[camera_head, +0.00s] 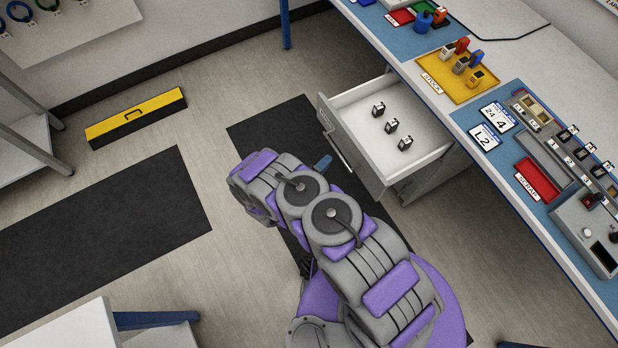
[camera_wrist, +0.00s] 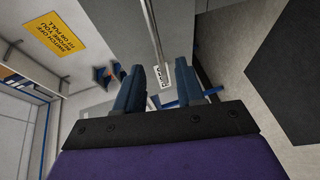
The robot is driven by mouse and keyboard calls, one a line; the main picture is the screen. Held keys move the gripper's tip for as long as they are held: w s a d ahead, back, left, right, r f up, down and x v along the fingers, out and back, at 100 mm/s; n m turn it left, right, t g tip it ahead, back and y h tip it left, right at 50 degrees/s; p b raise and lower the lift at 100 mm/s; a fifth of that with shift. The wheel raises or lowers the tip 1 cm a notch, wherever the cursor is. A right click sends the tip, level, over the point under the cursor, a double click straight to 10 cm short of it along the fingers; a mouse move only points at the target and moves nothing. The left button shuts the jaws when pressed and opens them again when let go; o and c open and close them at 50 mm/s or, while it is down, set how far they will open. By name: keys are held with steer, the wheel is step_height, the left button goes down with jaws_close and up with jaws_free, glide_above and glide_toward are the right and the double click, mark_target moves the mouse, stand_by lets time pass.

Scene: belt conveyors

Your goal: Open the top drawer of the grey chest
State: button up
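The grey chest (camera_head: 440,176) stands under the workbench, mostly hidden by the bench top and the drawer. Its top drawer (camera_head: 375,160) is pulled out, showing its white inside with three small black-and-silver items (camera_head: 391,126). The drawer's bar handle (camera_head: 334,148) runs along its front face. My gripper (camera_head: 323,162) is just outside that front, close to the handle; only a blue fingertip shows in the head view. In the wrist view, the blue fingers (camera_wrist: 158,90) are apart, with the handle bar (camera_wrist: 154,35) and a white label beyond the gap. I see nothing clamped between them.
The workbench (camera_head: 450,100) along the right carries a yellow tray (camera_head: 456,84), a red tray (camera_head: 537,180) and a control box (camera_head: 590,232). Open floor with dark mats (camera_head: 100,240) lies left of my arm.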

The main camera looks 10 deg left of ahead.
steer(key=p+v, duration=0.1)
steer(key=v, duration=0.8)
steer(key=shift+p, duration=0.3)
steer(key=shift+s+a, duration=0.1)
steer(key=w+a+r+m+g+y, duration=0.55)
steer(key=w+a+r, duration=0.35)
steer(key=w+r, duration=0.4)
steer(key=d+r+m+g+y, duration=0.1)
steer(key=d+r+y, duration=0.1)
steer(key=r, duration=0.6)
steer(key=d+r+g+y, duration=0.1)
steer(key=r+g+y, duration=0.15)
steer(key=r, duration=0.55)
steer(key=s+d+r+g+y, duration=0.1)
steer(key=s+d+r, duration=0.5)
steer(key=s+r, duration=0.15)
steer(key=s+d+r+m+g+h, duration=0.1)
steer(key=s+d+r+g, duration=0.1)
steer(key=s+d, duration=0.4)
steer(key=s+d+r+m+g+h, duration=0.1)
steer(key=s+d+r, duration=0.4)
steer(key=s, duration=0.9)
steer(key=s+d+r+m+g, duration=0.2)
steer(key=s+d+r, duration=0.2)
steer(key=s+d, duration=0.4)
steer(key=s, duration=0.2)
steer(key=shift+s+d+r+g+h, duration=0.25)
steer(key=shift+s+d+g+h, duration=0.05)
steer(key=shift+s+d+h, duration=0.1)
